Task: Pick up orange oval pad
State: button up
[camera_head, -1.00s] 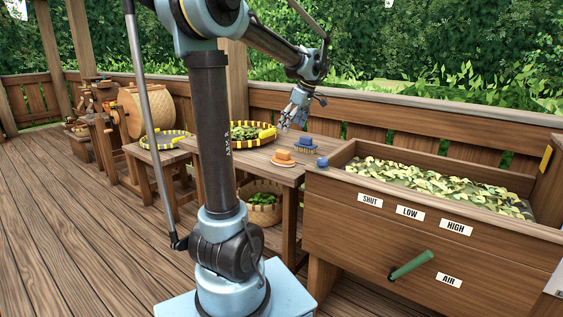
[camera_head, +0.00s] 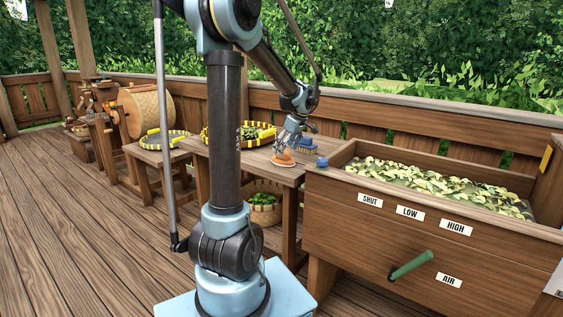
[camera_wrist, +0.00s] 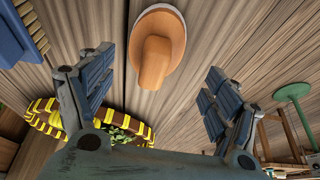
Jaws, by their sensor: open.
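The orange oval pad (camera_head: 284,162) lies on the wooden table. It has a pale rim and a raised orange grip on top. In the wrist view the pad (camera_wrist: 158,45) is beyond and between the spread fingers, near the top edge. My gripper (camera_head: 290,143) is just above the pad in the head view and partly covers it. In the wrist view my gripper (camera_wrist: 155,88) is open, with nothing between its fingers. I cannot tell whether a fingertip touches the pad.
A blue brush (camera_head: 308,145) sits close behind the pad; it shows at the wrist view's upper left (camera_wrist: 18,40). A small blue object (camera_head: 322,162) is to the right. The wooden leaf bin (camera_head: 345,160) is right.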

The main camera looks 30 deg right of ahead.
aim_at(285, 151)
jog(key=shift+w+d+x, duration=0.1)
jog(key=shift+d+x, duration=0.1)
jog(key=shift+x, duration=1.15)
jog(key=shift+w+d+x, duration=0.15)
jog(key=shift+d+x, duration=0.05)
jog(key=shift+x, duration=1.1)
jog(key=c, duration=1.5)
jog(key=shift+r, duration=0.1)
notch_tip(285, 151, up, 10)
jog(key=shift+f, duration=0.1)
